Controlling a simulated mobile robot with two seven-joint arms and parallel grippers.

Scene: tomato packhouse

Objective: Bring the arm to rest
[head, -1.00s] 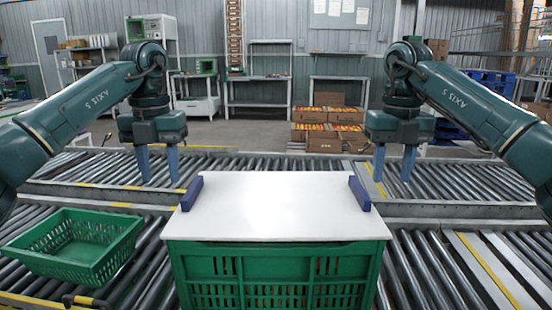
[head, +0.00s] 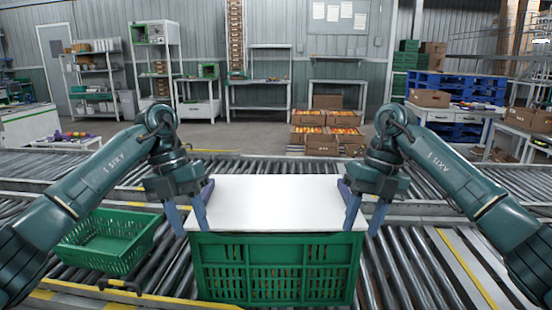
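My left gripper (head: 192,231) is open, its two blue fingers pointing down with a visible gap, at the left edge of the white lid (head: 276,205). My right gripper (head: 364,230) is open in the same way at the lid's right edge. The inner finger of each overlaps the lid's edge in the picture; I cannot tell whether they touch. The lid lies flat on a green crate (head: 276,238).
An empty green crate (head: 112,262) sits on the rollers at left, beside my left forearm. Roller conveyors (head: 425,265) run around the lidded crate. Cardboard boxes of tomatoes (head: 325,137) stand on the floor behind. Blue pallets (head: 455,88) and tables are further right.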

